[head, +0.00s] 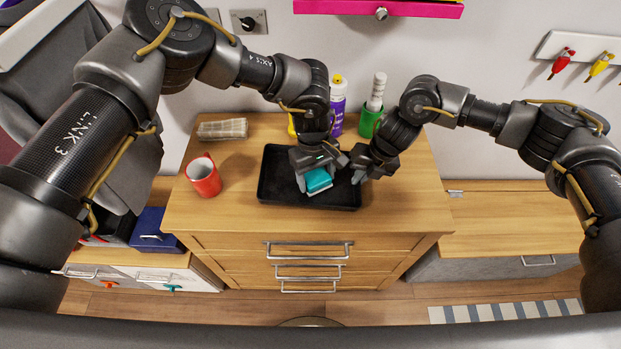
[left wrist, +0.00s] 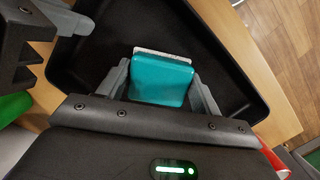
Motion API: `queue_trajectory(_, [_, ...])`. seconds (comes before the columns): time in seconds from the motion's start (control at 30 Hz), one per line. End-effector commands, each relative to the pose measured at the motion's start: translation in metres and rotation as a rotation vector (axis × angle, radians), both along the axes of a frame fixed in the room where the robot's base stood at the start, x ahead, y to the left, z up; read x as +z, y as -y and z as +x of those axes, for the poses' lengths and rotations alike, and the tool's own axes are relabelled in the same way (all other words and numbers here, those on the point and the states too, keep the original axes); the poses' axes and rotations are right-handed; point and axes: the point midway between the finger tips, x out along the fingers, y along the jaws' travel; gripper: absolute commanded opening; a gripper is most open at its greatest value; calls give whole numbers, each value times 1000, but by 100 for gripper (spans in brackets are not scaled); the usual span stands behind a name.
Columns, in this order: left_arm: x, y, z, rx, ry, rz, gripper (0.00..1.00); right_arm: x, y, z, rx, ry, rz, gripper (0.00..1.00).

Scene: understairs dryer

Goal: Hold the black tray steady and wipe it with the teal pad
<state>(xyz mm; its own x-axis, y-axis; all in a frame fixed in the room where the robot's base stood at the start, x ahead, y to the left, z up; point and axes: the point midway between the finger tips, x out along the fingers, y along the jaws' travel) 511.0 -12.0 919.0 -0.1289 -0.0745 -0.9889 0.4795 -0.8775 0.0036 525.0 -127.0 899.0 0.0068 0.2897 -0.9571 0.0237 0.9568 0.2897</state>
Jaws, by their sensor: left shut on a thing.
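The black tray (head: 275,178) lies flat on the wooden dresser top; it also fills much of the left wrist view (left wrist: 228,78). My left gripper (head: 316,184) is shut on the teal pad (head: 318,180), one finger on each side of it. In the left wrist view the teal pad (left wrist: 162,79) shows a pale layer along its far edge. The pad is over the tray floor; whether its underside touches is hidden. My right gripper (head: 364,174) is at the tray's right rim, and its fingertips are too small to show whether they grip the rim.
A red mug (head: 203,177) and a beige stack (head: 222,129) stand left of the tray. Behind it are a purple bottle (head: 338,104) and a green holder (head: 369,122) with a white-topped item. The dresser's front strip and right side are clear.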

Motion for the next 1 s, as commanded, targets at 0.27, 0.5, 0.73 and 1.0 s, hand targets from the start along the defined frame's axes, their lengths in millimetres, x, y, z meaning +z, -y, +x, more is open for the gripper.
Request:
queue_trajectory(0.27, [0, -1, 1, 2, 1, 2, 47, -1, 2, 0, -3, 0, -4, 0])
queue_trajectory(0.5, [14, 0, 1, 2, 2, 2, 47, -1, 3, 1, -4, 0, -5, 0])
queue_trajectory(0.73, [38, 3, 2, 3, 3, 2, 47, -1, 3, 1, -4, 0, -5, 0])
queue_trajectory(1.0, [52, 4, 0, 3, 1, 3, 47, -1, 3, 1, -4, 0, -6, 0])
